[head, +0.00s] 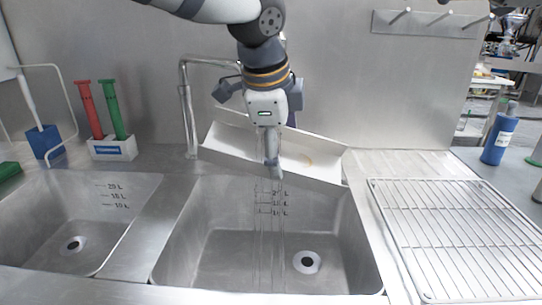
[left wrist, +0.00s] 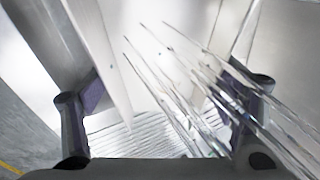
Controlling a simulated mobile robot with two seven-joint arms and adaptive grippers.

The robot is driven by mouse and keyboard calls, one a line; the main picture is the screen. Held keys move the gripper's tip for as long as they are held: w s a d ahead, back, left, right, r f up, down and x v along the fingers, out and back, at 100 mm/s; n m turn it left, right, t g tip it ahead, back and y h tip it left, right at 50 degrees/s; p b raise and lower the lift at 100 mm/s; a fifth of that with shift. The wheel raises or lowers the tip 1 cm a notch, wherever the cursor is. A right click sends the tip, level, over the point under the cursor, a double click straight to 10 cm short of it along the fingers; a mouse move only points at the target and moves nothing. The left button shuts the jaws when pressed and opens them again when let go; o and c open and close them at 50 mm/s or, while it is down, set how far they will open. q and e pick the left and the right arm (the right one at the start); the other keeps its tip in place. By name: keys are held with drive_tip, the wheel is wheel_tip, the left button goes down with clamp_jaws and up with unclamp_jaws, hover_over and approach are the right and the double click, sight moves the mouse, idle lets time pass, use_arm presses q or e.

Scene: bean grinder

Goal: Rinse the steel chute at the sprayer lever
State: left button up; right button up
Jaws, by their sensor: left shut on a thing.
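The steel chute (head: 323,160) is a long, pale, open trough above the back of the right sink basin, tilted down to the right. My left gripper (head: 270,160) reaches down over its middle and is shut on it. In the left wrist view the fingers stand wide apart, with the chute's pale wall (left wrist: 100,60) between them. Clear water streams (left wrist: 185,90) cross this view and also fall below the gripper in the head view. A bent faucet pipe (head: 187,110) rises behind the chute; my arm hides its outlet, and I cannot make out the lever. My right gripper is not in view.
The right basin (head: 220,255) is open below the chute. A wire rack (head: 450,235) lies to its right, with a blue bottle (head: 498,140) beyond. A white holder (head: 112,151) with red and green tools and a blue container (head: 44,142) stand behind the left basin.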

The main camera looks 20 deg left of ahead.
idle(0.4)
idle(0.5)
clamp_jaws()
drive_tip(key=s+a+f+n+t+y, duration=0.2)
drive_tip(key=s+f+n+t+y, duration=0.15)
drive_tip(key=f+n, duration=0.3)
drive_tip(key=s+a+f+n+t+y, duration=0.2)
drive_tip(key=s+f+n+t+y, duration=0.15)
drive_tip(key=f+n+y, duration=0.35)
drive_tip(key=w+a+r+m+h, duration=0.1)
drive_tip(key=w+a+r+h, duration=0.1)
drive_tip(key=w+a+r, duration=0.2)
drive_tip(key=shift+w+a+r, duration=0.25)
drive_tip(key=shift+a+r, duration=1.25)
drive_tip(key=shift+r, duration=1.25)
